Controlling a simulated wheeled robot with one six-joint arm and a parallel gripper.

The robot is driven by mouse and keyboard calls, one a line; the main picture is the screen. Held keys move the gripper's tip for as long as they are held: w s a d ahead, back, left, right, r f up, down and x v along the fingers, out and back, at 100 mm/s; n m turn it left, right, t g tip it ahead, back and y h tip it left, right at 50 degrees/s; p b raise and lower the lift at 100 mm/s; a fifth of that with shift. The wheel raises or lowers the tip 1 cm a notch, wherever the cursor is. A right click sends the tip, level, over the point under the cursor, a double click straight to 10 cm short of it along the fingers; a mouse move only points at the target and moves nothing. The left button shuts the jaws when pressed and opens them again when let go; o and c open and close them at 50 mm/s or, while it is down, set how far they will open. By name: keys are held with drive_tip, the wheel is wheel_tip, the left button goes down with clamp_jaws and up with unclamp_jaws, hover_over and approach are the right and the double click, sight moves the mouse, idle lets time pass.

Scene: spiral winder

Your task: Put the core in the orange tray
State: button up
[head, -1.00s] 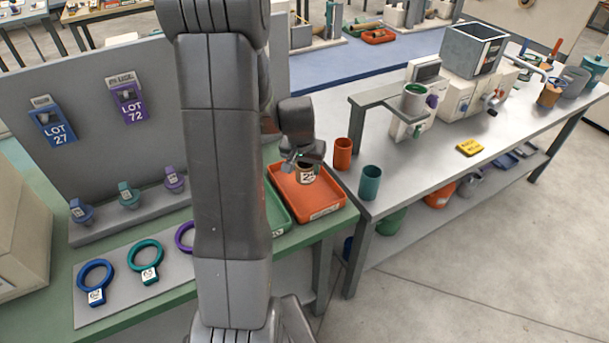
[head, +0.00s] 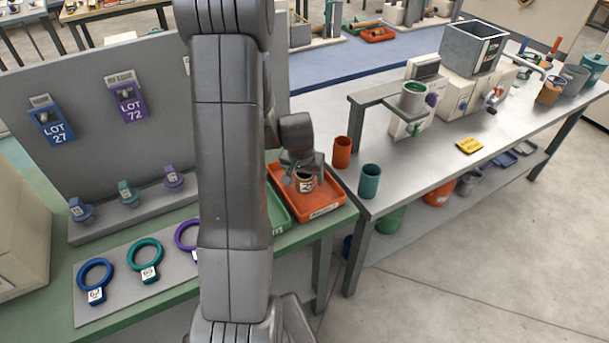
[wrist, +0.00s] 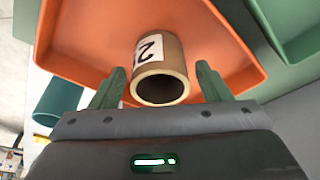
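The core (head: 306,186) is a short brown tube with a white label. It is in the orange tray (head: 332,197), with its open end facing up. In the wrist view the core (wrist: 167,68) shows against the floor of the orange tray (wrist: 85,45), between my two fingers. My gripper (wrist: 158,82) is open, with a gap between each finger and the core. In the head view my gripper (head: 303,173) is low over the tray, at the core's upper end. Whether the core's bottom rests fully on the tray is hard to see.
A green tray (head: 277,213) sits directly left of the orange one, partly behind my arm. An orange cup (head: 342,152) and a teal cup (head: 370,180) stand on the grey bench to the right. Coloured rings lie on a grey mat (head: 122,300) at the left.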

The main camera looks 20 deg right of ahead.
drive_tip(key=shift+r, duration=0.35)
drive_tip(key=v, duration=1.1)
drive_tip(key=shift+a+r, duration=0.15)
drive_tip(key=shift+r, duration=0.15)
drive_tip(key=shift+s, duration=0.1)
idle(1.1)
